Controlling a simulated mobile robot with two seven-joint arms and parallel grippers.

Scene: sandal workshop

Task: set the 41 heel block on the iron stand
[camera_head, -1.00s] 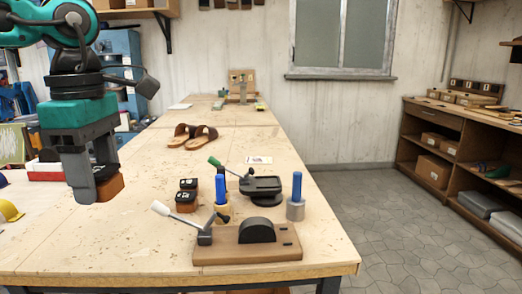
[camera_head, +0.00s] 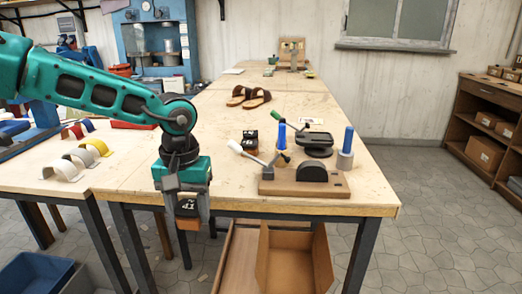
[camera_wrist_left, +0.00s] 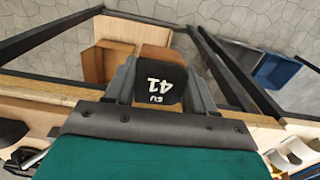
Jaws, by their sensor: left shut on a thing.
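My left gripper (camera_head: 188,222) is shut on the 41 heel block (camera_head: 187,208), in front of the table's front edge and off the tabletop. In the left wrist view the heel block (camera_wrist_left: 160,82) sits between both fingers, its black face reading "EU 41", with a brown part beyond it. A black stand with a flat top (camera_head: 316,141), which looks like the iron stand, is on the table, right of and beyond my gripper. It appears empty. My right gripper is not in view.
A wooden base with a black half-round block (camera_head: 312,173) and a white-handled lever stands before the stand. Blue-handled tools (camera_head: 347,142) flank it. Sandals (camera_head: 248,97) lie farther back. An open box (camera_head: 290,262) is below the table.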

